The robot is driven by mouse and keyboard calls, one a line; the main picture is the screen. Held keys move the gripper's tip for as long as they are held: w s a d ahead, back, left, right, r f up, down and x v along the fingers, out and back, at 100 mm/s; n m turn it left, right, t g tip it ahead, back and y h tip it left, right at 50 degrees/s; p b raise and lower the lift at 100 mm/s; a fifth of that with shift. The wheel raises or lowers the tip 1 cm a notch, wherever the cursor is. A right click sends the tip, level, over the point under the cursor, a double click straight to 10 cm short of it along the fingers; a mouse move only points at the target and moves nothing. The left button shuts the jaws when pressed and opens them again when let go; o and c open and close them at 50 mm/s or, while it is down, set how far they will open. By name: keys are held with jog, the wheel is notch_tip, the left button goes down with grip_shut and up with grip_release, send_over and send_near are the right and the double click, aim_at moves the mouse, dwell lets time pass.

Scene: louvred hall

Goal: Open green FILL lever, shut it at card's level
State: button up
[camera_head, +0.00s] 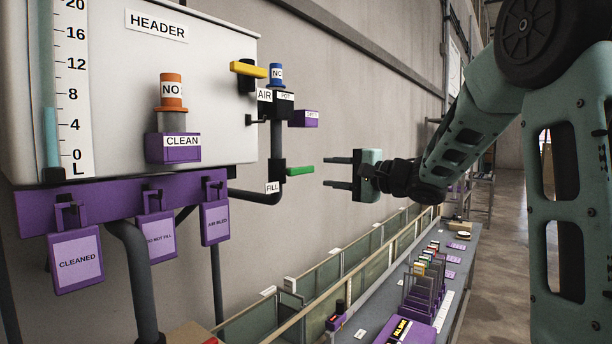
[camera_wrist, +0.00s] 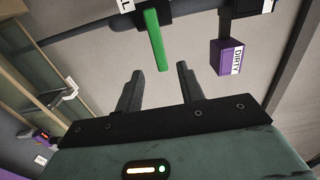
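The green lever (camera_head: 300,170) juts to the right from a black valve body on the grey pipe, beside a white FILL label (camera_head: 272,187). It also shows in the wrist view (camera_wrist: 156,40), just beyond and between my fingertips. My gripper (camera_head: 326,171) is open and empty, a short gap to the right of the lever's end. The white HEADER tank (camera_head: 200,80) has a sight tube (camera_head: 50,130) with a scale (camera_head: 74,90) in L. Its blue-green column tops out between 4 and 8. I cannot make out a card naming a level.
A yellow lever (camera_head: 248,68) and a purple DIRTY box (camera_head: 304,118) sit above the green lever. Purple tags (camera_head: 76,260) hang from the rail under the tank. A grey bench (camera_head: 430,290) with racks and cards runs below right.

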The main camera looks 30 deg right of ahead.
aim_at(308, 171)
jog(key=b+x, duration=0.1)
jog(key=x, duration=0.2)
jog(key=b+x, duration=0.1)
jog(key=x, duration=0.2)
jog(key=shift+f+b, duration=0.2)
jog(key=shift+b, duration=0.1)
jog(key=shift+w+r+p, duration=0.15)
jog(key=shift+r+p, duration=0.15)
jog(key=shift+p, duration=0.1)
jog(key=shift+w+a+p, duration=0.1)
jog(key=shift+w+p, duration=0.25)
jog(key=shift+p, duration=0.05)
jog(key=shift+f, duration=0.1)
jog(key=shift+c, duration=0.4)
grip_shut()
